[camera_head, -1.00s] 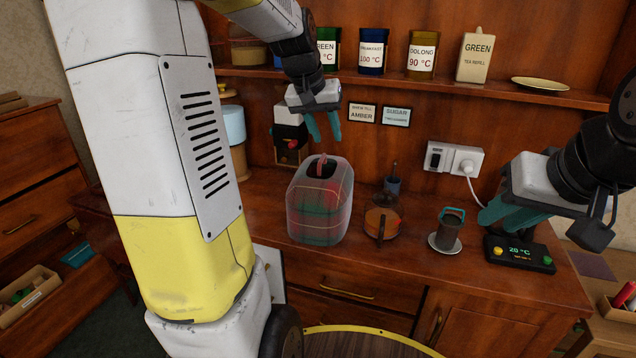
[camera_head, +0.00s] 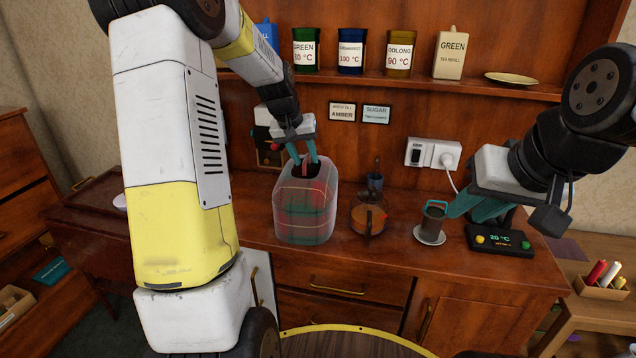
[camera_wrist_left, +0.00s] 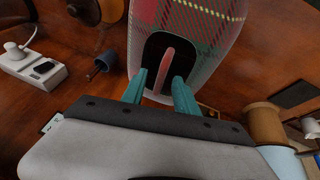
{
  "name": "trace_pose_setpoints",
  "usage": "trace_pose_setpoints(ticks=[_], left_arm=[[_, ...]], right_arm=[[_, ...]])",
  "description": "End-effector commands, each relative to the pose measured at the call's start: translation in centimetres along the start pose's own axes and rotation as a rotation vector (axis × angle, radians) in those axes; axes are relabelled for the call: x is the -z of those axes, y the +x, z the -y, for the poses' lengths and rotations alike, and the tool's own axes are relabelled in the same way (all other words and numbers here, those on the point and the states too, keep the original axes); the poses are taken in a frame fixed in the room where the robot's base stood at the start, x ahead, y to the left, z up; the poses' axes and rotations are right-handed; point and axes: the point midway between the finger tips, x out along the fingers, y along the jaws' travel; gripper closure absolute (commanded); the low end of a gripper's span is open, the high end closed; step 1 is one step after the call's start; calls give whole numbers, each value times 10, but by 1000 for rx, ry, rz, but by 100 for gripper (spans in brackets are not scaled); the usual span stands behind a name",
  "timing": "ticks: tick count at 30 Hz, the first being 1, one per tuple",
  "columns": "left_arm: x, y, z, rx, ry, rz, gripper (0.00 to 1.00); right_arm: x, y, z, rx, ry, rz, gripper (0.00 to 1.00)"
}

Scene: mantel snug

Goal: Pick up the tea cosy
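The tea cosy (camera_head: 304,212) is a plaid red, green and grey cover standing on the wooden counter, with a dark opening and a red loop on top. My left gripper (camera_head: 303,160) is just above its top, fingers pointing down. In the left wrist view the teal fingers (camera_wrist_left: 159,90) are apart, on either side of the red loop (camera_wrist_left: 164,60), with a visible gap to it. The cosy also shows there (camera_wrist_left: 205,30). My right gripper (camera_head: 462,209) is beside the dark cup at the right; whether its fingers are apart is unclear.
An amber teapot (camera_head: 369,216) stands right of the cosy. A dark cup (camera_head: 433,221) stands on a saucer (camera_head: 429,236), near a temperature display (camera_head: 500,241). A wall socket (camera_head: 432,153) with a plug is behind. Canisters (camera_head: 351,52) line the shelf above.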

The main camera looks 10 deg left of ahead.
Motion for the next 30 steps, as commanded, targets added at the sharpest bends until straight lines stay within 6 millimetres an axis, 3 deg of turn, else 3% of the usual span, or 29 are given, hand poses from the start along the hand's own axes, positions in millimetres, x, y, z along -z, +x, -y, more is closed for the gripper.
trace_pose_setpoints(ticks=[5,11,30], left_arm=[[0,0,0,0,0,0,64],[0,0,0,0,0,0,100],[0,0,0,0,0,0,100]], right_arm=[[0,0,0,0,0,0,73],[0,0,0,0,0,0,73],[0,0,0,0,0,0,73]])
